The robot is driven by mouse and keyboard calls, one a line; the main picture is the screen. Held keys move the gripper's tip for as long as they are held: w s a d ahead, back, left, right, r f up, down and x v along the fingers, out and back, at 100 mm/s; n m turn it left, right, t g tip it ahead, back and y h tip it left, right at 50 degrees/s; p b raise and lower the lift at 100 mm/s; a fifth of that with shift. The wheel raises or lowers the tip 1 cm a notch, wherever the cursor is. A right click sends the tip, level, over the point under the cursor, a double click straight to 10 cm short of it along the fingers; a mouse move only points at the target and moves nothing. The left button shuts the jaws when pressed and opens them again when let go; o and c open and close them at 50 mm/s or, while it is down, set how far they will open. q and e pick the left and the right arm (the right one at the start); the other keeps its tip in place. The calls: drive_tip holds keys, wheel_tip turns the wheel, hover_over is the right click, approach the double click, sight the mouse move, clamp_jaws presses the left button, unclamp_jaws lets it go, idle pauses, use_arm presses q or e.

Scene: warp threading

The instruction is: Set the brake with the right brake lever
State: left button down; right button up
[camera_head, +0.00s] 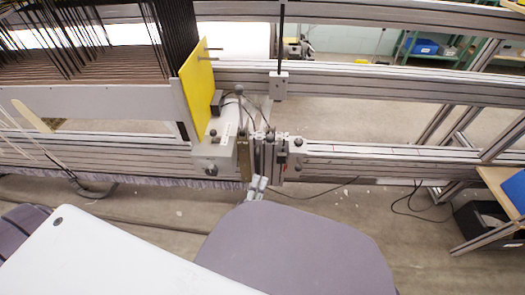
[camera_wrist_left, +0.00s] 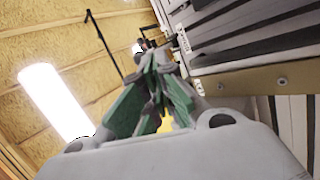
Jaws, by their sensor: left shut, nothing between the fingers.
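Several small dark knobs and levers sit at the loom's right end in the head view; a black knob (camera_head: 298,142) tops the right-hand one. I cannot tell for sure which is the right brake lever. My left gripper (camera_head: 257,187) is just below and in front of this cluster, mostly hidden behind my own arm. In the left wrist view its green-padded fingers (camera_wrist_left: 154,80) are shut with nothing between them. A dark knob-like part (camera_wrist_left: 140,46) shows just beyond the fingertips; contact cannot be judged. My right gripper is not in view.
A yellow plate (camera_head: 195,88) and a grey box (camera_head: 214,158) stand left of the levers. Horizontal metal rails (camera_head: 390,158) run to the right. A wooden-topped table (camera_head: 502,188) is at the far right. Cables lie on the open floor (camera_head: 330,208).

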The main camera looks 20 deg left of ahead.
sight(270, 135)
use_arm(q)
drive_tip(key=shift+s+a+r+n+t+y, duration=0.1)
drive_tip(key=shift+s+a+n+t+y, duration=0.15)
drive_tip(key=shift+s+n+t+y, duration=0.5)
drive_tip(key=shift+s+a+n+t+y, duration=0.2)
drive_tip(key=shift+s+n, duration=0.25)
drive_tip(key=shift+s, duration=0.55)
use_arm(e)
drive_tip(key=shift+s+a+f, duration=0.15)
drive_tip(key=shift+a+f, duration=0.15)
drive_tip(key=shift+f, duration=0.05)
